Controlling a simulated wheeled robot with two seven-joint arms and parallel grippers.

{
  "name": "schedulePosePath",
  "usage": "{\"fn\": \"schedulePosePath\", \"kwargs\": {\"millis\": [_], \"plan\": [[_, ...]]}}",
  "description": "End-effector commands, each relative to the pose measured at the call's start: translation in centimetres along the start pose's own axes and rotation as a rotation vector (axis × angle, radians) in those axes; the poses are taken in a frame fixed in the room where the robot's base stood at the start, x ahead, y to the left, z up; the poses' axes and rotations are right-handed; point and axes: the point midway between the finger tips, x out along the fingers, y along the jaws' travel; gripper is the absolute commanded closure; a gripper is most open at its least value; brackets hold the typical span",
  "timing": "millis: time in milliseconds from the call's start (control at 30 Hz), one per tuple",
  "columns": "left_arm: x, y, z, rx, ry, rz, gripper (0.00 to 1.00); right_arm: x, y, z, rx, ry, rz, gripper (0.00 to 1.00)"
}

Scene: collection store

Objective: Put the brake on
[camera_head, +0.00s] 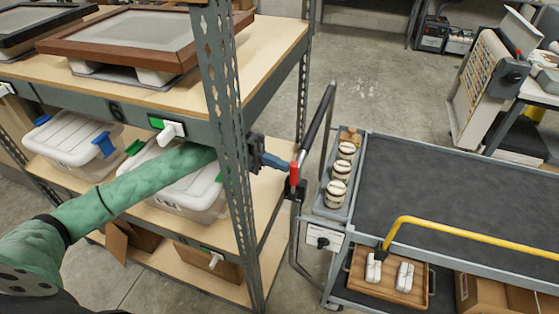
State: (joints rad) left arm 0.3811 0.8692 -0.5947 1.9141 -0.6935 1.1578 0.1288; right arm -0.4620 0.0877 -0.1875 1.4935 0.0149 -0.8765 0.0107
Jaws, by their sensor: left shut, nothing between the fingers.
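A red brake lever (294,176) stands upright on a black clamp on the dark push handle (318,122) at the left end of the cart (455,185). My left arm, in a green sleeve, reaches in from the left and passes behind the shelf's upright post. My left gripper (285,164) is shut and empty, its blue fingers pointing right. The fingertips are right beside the lever's upper part; I cannot tell whether they touch it. My right gripper is not in view.
A perforated metal post (228,150) stands close in front of my left arm. Lidded bins (75,138) fill the shelf. Several jars (341,168) stand in the cart's end tray. A bent yellow bar (470,227) crosses the cart's front. The grey deck is clear.

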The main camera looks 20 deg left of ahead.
Motion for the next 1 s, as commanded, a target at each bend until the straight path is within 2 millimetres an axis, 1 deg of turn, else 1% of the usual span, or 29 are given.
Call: {"fn": "schedulePosePath", "kwargs": {"millis": [167,633,767,1000], "plan": [[0.3,0.0,0.0,0.0,0.0,0.0,1.0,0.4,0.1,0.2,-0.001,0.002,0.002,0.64],[0.5,-0.1,0.0,-0.003,0.001,0.019,1.0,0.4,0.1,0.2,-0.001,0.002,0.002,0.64],[0.8,-0.3,0.1,-0.01,0.001,0.059,1.0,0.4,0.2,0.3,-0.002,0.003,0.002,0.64],[2.3,-0.9,0.4,-0.033,0.002,0.197,1.0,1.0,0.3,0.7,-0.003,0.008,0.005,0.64]]}}
